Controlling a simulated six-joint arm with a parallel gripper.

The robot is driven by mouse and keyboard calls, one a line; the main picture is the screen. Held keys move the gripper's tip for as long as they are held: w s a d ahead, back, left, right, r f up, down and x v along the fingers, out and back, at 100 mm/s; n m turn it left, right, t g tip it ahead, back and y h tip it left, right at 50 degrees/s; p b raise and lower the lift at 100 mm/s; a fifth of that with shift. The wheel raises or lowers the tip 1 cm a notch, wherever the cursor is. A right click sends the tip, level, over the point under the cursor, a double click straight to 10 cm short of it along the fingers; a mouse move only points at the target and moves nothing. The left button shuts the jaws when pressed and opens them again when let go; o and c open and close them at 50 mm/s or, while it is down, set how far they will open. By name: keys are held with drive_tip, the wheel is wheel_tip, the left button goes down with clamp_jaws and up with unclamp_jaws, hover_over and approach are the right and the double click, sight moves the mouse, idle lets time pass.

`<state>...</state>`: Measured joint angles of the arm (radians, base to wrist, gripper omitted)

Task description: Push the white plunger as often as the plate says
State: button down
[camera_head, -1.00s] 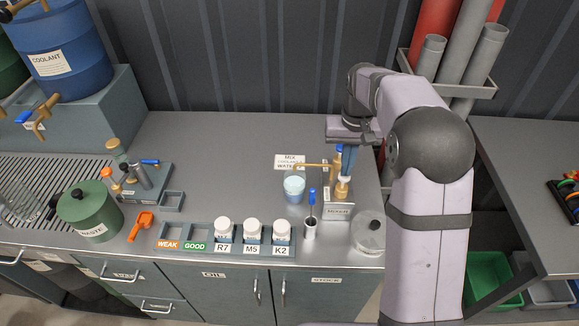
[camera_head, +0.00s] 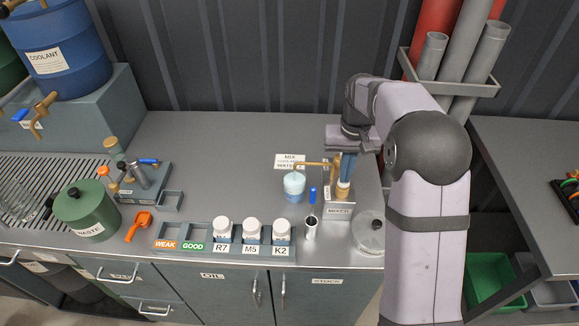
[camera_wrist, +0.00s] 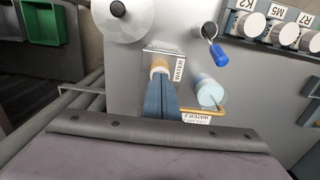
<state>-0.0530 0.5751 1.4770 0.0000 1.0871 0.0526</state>
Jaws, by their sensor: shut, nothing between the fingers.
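My gripper (camera_head: 345,180) is shut, its blue fingers pointing down onto the top of the brass pump post (camera_head: 343,191) on the mixer base (camera_head: 339,210). The white plunger is almost hidden under the fingertips; they look to be touching it. In the wrist view the fingers (camera_wrist: 160,80) end at the tan pump top (camera_wrist: 158,63). A brass spout (camera_head: 312,164) runs left from the pump over a clear cup of pale blue liquid (camera_head: 294,188). The plate (camera_head: 290,161) behind the cup reads MIX and, in the wrist view, WATER 2 (camera_wrist: 197,117); its middle line is too small to read.
White-capped bottles R7, M5 and K2 (camera_head: 282,230) sit in a tray at the front. The bench behind is clear.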

drive_tip(key=shift+s, duration=0.1)
drive_tip(key=shift+r+p, duration=2)
drive_tip(key=shift+r, duration=0.05)
drive_tip(key=shift+r, duration=0.1)
wheel_tip(320, 180, up, 6)
drive_tip(key=p, duration=0.5)
drive_tip(key=shift+p, duration=0.3)
